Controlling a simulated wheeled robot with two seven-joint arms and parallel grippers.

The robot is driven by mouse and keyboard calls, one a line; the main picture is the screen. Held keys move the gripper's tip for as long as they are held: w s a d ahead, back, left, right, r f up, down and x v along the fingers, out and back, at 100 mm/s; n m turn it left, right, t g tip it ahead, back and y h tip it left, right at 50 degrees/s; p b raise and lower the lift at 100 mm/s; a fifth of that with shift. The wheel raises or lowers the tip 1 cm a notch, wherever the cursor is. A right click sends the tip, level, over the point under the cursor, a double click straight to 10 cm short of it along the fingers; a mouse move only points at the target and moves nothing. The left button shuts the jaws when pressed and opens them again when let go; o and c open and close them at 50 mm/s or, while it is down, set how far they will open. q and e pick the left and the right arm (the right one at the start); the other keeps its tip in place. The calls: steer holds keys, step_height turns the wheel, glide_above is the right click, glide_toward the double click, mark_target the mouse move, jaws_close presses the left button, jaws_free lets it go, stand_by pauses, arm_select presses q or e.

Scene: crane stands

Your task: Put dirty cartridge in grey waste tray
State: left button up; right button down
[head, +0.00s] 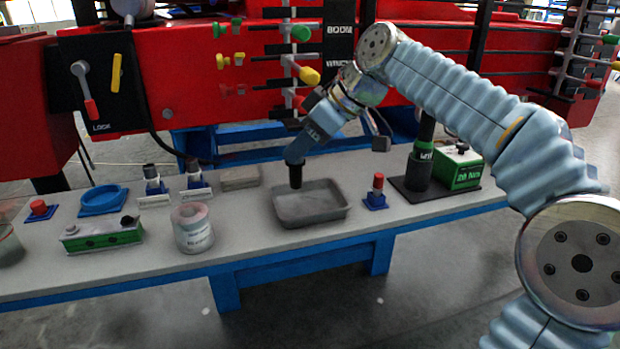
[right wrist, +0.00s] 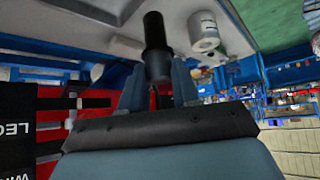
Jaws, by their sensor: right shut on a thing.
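My right gripper (head: 295,158) points down over the left part of the grey waste tray (head: 330,212) and is shut on a dark cylindrical cartridge (head: 296,176). The cartridge hangs upright, its lower end over or inside the tray's back left; I cannot tell whether it touches the tray. In the right wrist view the black cartridge (right wrist: 154,35) stands out between the fingers of the gripper (right wrist: 158,75). The visible floor of the tray looks empty. My left gripper is not in view.
A white labelled tub (head: 193,230) stands left of the tray. A red-topped piece on a blue base (head: 376,192) and a green box (head: 458,168) are to the right. A blue ring dish (head: 103,200) and a green-grey device (head: 102,234) are further left. Red crane machinery rises behind.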

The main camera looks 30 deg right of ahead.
steer(key=shift+w+d+f, duration=1)
steer(key=shift+f, duration=0.75)
steer(key=shift+w+d+f, duration=0.95)
steer(key=shift+d+f, duration=0.1)
steer(key=shift+f, duration=0.75)
steer(key=shift+w+d+f, duration=1)
steer(key=shift+f, duration=0.75)
steer(key=shift+f, duration=0.1)
steer(key=shift+f+b, duration=0.15)
steer(key=shift+b, duration=0.15)
steer(key=c, duration=0.8)
jaws_free()
steer(key=shift+r+p, duration=0.3)
steer(key=shift+p, duration=0.05)
steer(key=v, duration=1.2)
